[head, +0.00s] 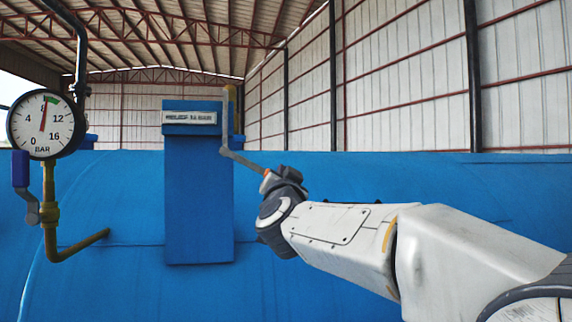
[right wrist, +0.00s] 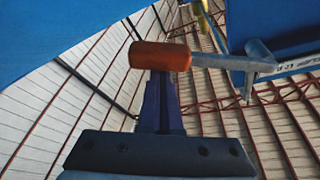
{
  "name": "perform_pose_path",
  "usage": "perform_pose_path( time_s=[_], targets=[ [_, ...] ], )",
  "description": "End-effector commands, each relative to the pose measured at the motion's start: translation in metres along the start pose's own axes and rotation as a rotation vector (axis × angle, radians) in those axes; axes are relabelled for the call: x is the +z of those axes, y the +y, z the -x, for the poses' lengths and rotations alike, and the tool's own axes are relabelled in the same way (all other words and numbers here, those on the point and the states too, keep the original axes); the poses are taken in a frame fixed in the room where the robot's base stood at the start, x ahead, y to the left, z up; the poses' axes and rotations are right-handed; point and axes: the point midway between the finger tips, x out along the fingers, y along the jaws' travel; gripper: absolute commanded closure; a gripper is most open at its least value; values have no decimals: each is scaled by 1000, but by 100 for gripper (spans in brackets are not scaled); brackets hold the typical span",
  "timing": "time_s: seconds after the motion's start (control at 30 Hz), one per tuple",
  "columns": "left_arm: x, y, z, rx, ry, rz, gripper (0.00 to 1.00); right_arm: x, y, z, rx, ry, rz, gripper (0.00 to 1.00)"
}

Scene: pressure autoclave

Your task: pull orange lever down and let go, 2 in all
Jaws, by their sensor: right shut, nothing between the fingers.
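The lever is a grey arm (head: 243,160) on the right side of a blue post, slanting down to the right. My right gripper (right wrist: 162,75) is shut and empty. Its closed fingers reach up to the orange grip, which overlaps their tips; I cannot tell whether they touch. In the head view my right gripper (head: 270,178) hides most of the grip. My left gripper is not in view.
The blue post (head: 198,205) with a label plate (head: 189,118) stands before a large blue vessel (head: 400,180). At left is a round pressure gauge (head: 43,124), its red needle pointing nearly straight up, with a blue-handled valve (head: 21,170) and yellow pipe (head: 80,247) below.

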Motion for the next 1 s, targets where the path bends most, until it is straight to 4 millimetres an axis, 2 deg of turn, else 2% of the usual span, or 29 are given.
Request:
perform_pose_path(
  time_s=[0.1,0.33,1.0],
  targets=[
    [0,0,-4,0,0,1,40,13,1,4,25,-5,-74,100],
    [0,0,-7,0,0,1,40,26,1,8,61,-5,-174,100],
    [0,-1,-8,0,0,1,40,36,1,11,78,-12,-222,100]
  ],
)
